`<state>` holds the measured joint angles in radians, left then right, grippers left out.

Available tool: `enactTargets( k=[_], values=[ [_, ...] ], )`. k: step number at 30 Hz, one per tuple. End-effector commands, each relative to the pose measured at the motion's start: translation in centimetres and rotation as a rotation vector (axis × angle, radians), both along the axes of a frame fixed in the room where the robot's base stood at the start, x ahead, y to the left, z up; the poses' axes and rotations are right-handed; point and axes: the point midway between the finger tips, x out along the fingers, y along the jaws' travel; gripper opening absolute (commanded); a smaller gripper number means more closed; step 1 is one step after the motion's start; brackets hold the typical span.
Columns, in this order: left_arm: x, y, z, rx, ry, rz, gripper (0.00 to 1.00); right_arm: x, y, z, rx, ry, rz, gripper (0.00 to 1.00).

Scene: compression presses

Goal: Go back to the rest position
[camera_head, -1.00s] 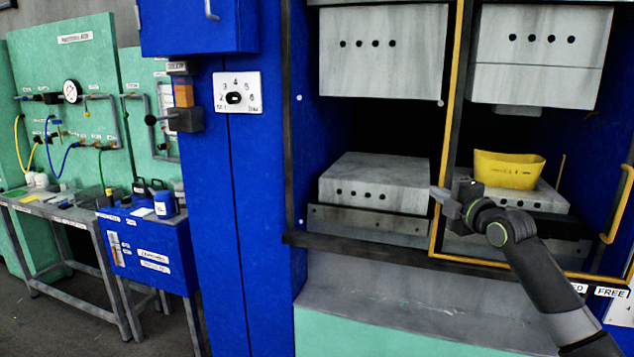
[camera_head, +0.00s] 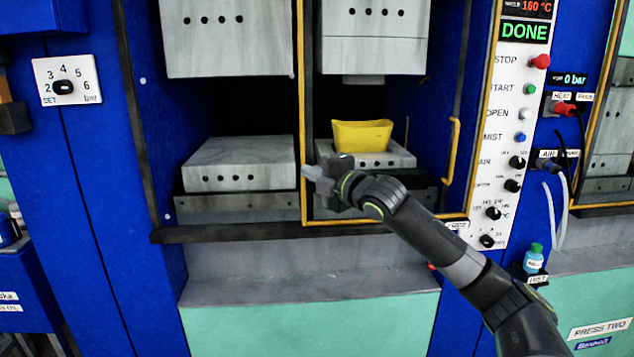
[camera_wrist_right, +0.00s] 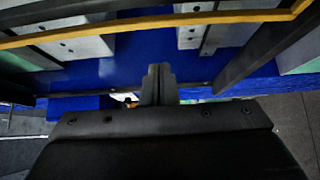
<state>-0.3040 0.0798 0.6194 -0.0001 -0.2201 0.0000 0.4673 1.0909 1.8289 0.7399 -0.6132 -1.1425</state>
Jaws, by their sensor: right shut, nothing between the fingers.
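My right gripper (camera_head: 312,172) is shut and empty in the head view. It is in front of the open press, by the yellow upright of the guard frame (camera_head: 302,120). In the right wrist view its fingers (camera_wrist_right: 158,85) are together with nothing between them. Behind and to the right of it, a yellow tray-like part (camera_head: 362,135) sits on the lower right press block (camera_head: 395,157). The lower left block (camera_head: 240,163) is bare on top. My left gripper is not in view.
The control panel (camera_head: 515,130) with a DONE display stands to the right of the press. A blue post with a pressure dial (camera_head: 64,87) is at the left. A grey ledge (camera_head: 290,275) runs below the opening. A small bottle (camera_head: 534,258) stands at lower right.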

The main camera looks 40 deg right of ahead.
Motion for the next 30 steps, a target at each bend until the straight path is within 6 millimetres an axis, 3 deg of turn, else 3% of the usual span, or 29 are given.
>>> enactTargets(
  k=[6, 16, 19, 23, 26, 30],
  values=[
    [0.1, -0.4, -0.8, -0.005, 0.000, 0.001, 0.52, -1.7, -0.2, -0.1, -0.004, 0.000, -0.002, 0.00],
    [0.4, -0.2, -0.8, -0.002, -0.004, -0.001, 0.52, -2.1, -0.2, 0.0, 0.001, 0.000, 0.000, 0.00],
    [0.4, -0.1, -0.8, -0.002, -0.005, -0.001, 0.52, -2.2, 0.0, -1.1, 0.016, 0.019, 0.000, 0.00],
    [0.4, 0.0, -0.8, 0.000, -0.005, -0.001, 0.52, -2.7, 1.0, -6.3, 0.091, 0.115, -0.015, 0.00],
    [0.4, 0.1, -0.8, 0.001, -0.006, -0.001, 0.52, -4.2, 2.5, -13.1, 0.197, 0.242, -0.049, 0.00],
    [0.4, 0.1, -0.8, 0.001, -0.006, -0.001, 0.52, -8.4, 4.8, -22.8, 0.382, 0.433, -0.143, 0.00]
  ],
)
